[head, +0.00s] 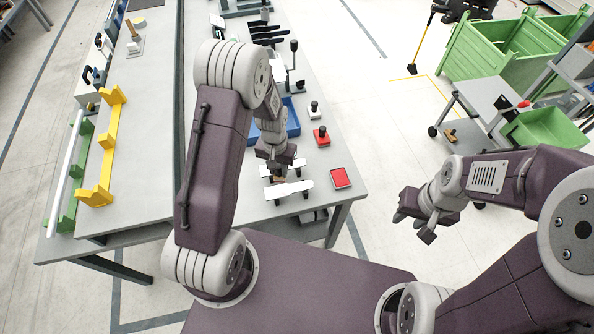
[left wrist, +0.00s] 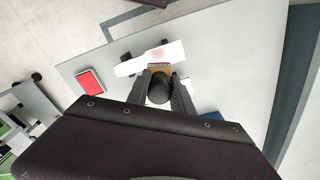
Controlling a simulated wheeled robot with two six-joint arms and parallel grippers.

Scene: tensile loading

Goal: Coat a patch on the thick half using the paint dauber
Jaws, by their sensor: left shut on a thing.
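A white specimen half (head: 290,191) lies on small dark supports near the table's front edge; in the left wrist view (left wrist: 172,53) it carries a faint reddish patch. A second white piece (head: 268,170) lies just behind it, partly hidden by my gripper. I cannot tell which is the thick half. My left gripper (head: 279,174) is shut on the paint dauber (left wrist: 159,87), which has a black knob and a brown block. The dauber is beside the reddish patch; contact is unclear. A red paint pad (head: 340,178) lies to the right. My right gripper (head: 414,224) is open and empty, off the table.
A red-based stamp (head: 321,136) and a white-based one (head: 314,110) stand behind the pad. A blue tray (head: 292,118) is behind my left gripper. A yellow rack (head: 107,150) stands at the left. The table's front right corner is clear.

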